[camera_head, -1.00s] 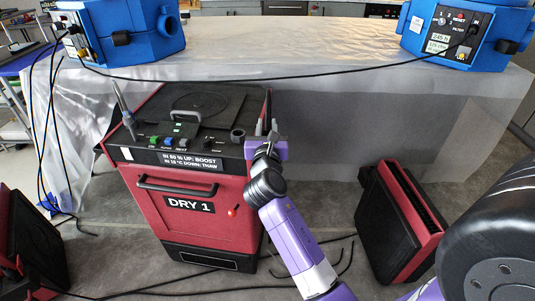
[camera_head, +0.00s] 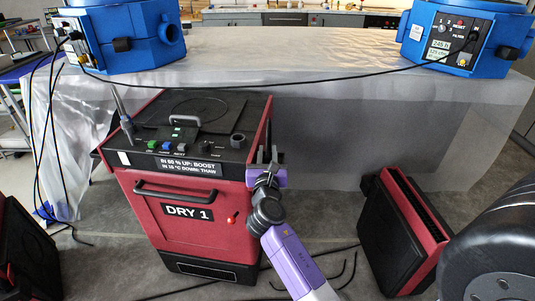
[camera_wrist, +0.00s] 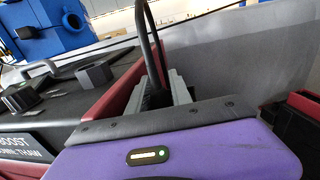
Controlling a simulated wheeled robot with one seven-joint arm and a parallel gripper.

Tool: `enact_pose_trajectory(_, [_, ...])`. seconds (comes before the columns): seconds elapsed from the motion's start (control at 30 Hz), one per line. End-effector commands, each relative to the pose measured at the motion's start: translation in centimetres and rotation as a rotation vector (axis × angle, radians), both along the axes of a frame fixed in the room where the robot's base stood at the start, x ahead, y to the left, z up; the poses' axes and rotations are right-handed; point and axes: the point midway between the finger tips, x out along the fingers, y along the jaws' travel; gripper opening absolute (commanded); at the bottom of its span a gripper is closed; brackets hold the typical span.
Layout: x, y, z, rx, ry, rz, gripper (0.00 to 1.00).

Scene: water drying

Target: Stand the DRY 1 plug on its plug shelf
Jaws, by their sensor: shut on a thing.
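The red and black dryer DRY 1 (camera_head: 151,196) stands upright left of centre. My gripper (camera_head: 267,157) is beside its top right edge, pointing away from the head camera. In the wrist view my gripper's grey fingers (camera_wrist: 160,90) are shut on a black plug (camera_wrist: 156,99), mostly hidden between them. A thick black cable rises from the plug. A dark grey hollow block (camera_wrist: 95,74) sits on the dryer top, left of the fingers; it also shows in the head view (camera_head: 238,141). I cannot tell whether this is the plug shelf.
A plastic-covered table (camera_head: 300,50) is behind, carrying blue machines (camera_head: 125,40) (camera_head: 462,35) joined by a hanging cable. A dark red unit (camera_head: 25,255) is at the left edge. Black cables lie on the floor.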

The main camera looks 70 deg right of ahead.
Motion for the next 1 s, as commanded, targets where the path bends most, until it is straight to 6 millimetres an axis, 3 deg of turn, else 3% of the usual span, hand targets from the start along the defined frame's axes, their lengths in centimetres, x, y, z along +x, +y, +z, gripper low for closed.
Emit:
enact_pose_trajectory(0.07, [0.0,0.0,-0.3,0.0,0.001,0.0,0.0])
enact_pose_trajectory(0.1, [0.0,0.0,-0.2,0.0,0.0,0.0,0.31])
enact_pose_trajectory(0.13, [0.0,0.0,-0.2,0.0,0.0,0.0,0.35])
enact_pose_trajectory(0.57, [-0.2,0.6,0.1,0.001,0.001,0.002,0.35])
enact_pose_trajectory(1.0, [-3.3,8.3,0.0,0.001,0.0,0.002,0.35])
